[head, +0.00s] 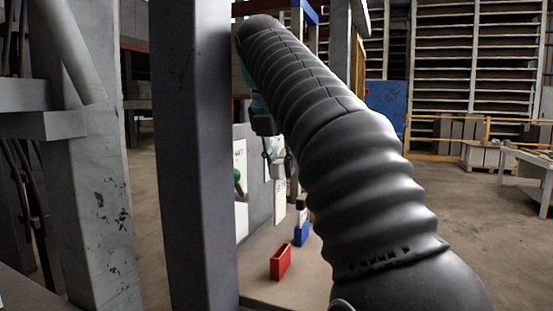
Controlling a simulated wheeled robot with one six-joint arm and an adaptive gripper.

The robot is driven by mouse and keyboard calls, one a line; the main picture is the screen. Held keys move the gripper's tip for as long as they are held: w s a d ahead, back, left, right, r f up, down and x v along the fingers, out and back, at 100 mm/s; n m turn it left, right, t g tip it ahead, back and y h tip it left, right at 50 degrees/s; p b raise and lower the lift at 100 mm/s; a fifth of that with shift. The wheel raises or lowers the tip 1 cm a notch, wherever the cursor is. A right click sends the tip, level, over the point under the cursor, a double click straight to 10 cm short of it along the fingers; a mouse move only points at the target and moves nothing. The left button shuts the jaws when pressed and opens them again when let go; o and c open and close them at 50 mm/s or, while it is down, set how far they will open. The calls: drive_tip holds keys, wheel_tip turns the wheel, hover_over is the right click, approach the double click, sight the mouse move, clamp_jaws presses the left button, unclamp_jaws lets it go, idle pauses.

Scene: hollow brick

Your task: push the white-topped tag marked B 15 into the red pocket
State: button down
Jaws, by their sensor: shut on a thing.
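The red pocket (280,262) is a small open-topped box standing on the pale bench top, left of my arm. My gripper (279,165) is small in view, in front of the upright board and above and behind the red pocket. It is partly hidden by my arm. It is shut on what seems to be the white-topped tag. A narrow white strip (280,201) shows just below it; I cannot tell whether this is the tag or a panel on the board. No B 15 marking can be read. The red pocket's inside is mostly hidden.
A blue pocket (302,233) stands behind and right of the red one, with a dark-topped white piece in it. A dark steel post (193,160) rises close at the left of the bench. A board with a WET sign (240,185) stands behind.

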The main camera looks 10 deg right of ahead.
sight(276, 187)
drive_tip(key=shift+d+f+b, duration=0.1)
drive_tip(key=shift+f+b, duration=0.5)
drive_tip(key=shift+f, duration=1.3)
drive_tip(key=shift+f+b, duration=0.5)
drive_tip(key=shift+f, duration=0.15)
drive_tip(key=shift+f+b, duration=1.8)
drive_tip(key=shift+f, duration=1.35)
drive_tip(key=c, duration=0.9)
unclamp_jaws()
drive_tip(key=shift+c, duration=0.2)
drive_tip(key=v, duration=0.6)
drive_tip(key=shift+s+r, duration=0.1)
drive_tip(key=shift+r, duration=0.3)
drive_tip(key=shift+s+r, duration=0.15)
drive_tip(key=shift+r, duration=0.15)
